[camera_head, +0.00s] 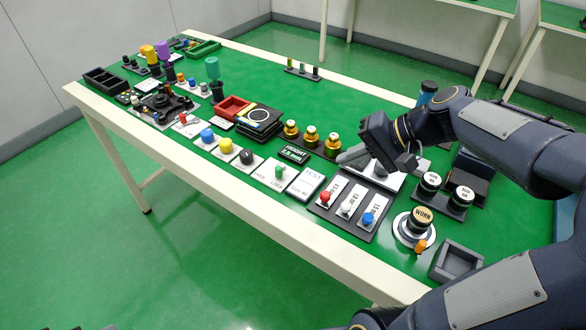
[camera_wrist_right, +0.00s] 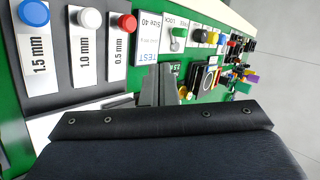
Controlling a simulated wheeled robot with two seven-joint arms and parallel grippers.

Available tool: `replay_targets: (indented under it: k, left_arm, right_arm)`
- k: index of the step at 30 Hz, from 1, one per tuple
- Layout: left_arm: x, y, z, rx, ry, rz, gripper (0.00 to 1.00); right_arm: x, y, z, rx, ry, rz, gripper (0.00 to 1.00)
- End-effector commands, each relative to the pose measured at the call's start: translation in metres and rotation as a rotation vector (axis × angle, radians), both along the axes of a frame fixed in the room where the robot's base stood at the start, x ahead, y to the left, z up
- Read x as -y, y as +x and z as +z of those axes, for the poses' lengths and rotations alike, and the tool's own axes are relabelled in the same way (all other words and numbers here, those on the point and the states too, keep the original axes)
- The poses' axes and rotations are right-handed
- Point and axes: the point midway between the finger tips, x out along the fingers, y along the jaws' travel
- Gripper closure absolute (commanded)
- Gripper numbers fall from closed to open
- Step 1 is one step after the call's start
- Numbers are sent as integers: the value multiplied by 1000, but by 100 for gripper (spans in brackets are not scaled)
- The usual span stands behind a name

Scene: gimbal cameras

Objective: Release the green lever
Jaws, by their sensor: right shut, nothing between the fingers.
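The green lever (camera_head: 279,171) is a small green knob on a white plate (camera_head: 268,182) with lettering, near the front edge of the table in the head view. In the right wrist view the green knob (camera_wrist_right: 180,32) stands beside the word LOCK. My right gripper (camera_head: 345,158) is shut and empty, to the right of the lever and apart from it, above the area behind the red, white and blue buttons. Its fingers (camera_wrist_right: 160,88) show in the right wrist view, pointing toward the row of plates. My left gripper is not in view.
A TEST plate (camera_head: 306,183) lies between the lever and a panel with red, white and blue buttons (camera_head: 347,208). A HEIGHT display (camera_head: 292,153) and gold-coloured pieces (camera_head: 311,136) stand behind. Blue, yellow and black knobs (camera_head: 226,146) line up to the left. The table's rear middle is mostly clear.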

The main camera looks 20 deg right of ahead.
Motion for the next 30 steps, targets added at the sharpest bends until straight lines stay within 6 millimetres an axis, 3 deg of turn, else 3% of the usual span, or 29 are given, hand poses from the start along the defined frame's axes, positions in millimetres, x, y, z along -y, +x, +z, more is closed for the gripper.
replay_targets:
  k: [8,20,30]
  left_arm:
    - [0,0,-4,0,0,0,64]
    - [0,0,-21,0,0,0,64]
    - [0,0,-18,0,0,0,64]
  right_arm:
    - [-10,7,-13,-3,1,4,100]
    - [-56,46,-70,-5,0,6,100]
    - [-85,73,-68,0,-1,2,100]
